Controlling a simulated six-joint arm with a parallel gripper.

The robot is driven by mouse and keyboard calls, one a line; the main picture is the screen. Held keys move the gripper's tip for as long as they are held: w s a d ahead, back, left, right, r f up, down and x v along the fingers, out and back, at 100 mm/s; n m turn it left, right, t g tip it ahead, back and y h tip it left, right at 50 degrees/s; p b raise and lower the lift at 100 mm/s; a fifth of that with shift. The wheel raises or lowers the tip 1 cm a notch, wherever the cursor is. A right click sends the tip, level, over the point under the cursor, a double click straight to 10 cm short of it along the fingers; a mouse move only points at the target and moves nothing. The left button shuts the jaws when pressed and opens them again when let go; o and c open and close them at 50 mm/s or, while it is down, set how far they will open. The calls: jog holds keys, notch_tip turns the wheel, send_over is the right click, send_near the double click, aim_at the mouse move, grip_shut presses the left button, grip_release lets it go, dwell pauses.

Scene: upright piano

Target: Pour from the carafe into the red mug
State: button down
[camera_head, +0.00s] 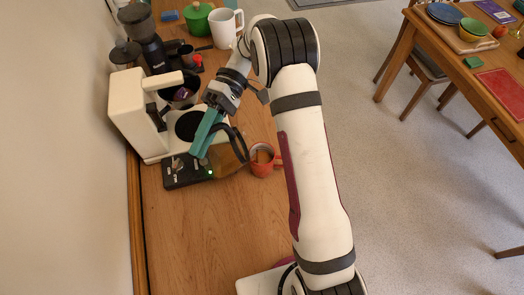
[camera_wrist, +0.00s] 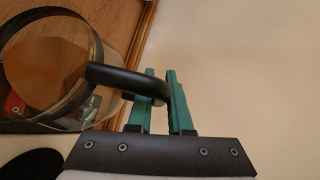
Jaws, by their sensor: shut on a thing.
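The glass carafe (camera_head: 226,161) shows brownish and see-through in the head view, with a black curved handle (camera_head: 237,139). It is just left of the red mug (camera_head: 277,161), close to its rim; I cannot tell whether they touch. My gripper (camera_head: 204,140) has teal fingers. In the wrist view my gripper (camera_wrist: 160,82) is shut on the carafe's black handle (camera_wrist: 118,77), and the carafe's round glass body (camera_wrist: 95,95) is at the left. Part of the mug's inside is brownish; whether liquid is flowing cannot be seen.
A cream coffee machine (camera_head: 127,112) stands left of my gripper, with a dark tray (camera_head: 182,180) in front. A grinder (camera_head: 152,52), white mug (camera_head: 223,30) and green pot (camera_head: 197,20) stand behind. The wooden surface (camera_head: 210,235) nearer the camera is clear.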

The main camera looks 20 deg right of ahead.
jog(key=shift+d, duration=0.15)
jog(key=shift+d+r, duration=0.25)
jog(key=shift+d, duration=0.35)
jog(key=shift+d, duration=0.25)
dwell(1.4)
jog(key=shift+s+a+f, duration=0.1)
jog(key=shift+a+f, duration=0.1)
jog(key=shift+a, duration=1)
jog(key=a+f+m+t+h, duration=0.1)
jog(key=a+f+m+h, duration=0.3)
jog(key=a+f+h, duration=0.35)
notch_tip(320, 180, up, 6)
jog(key=a+m+h, duration=0.2)
jog(key=h, duration=0.1)
jog(key=shift+a+f+t+h, duration=0.2)
jog(key=shift+a+t+h, duration=0.1)
jog(key=shift+a+h, duration=0.1)
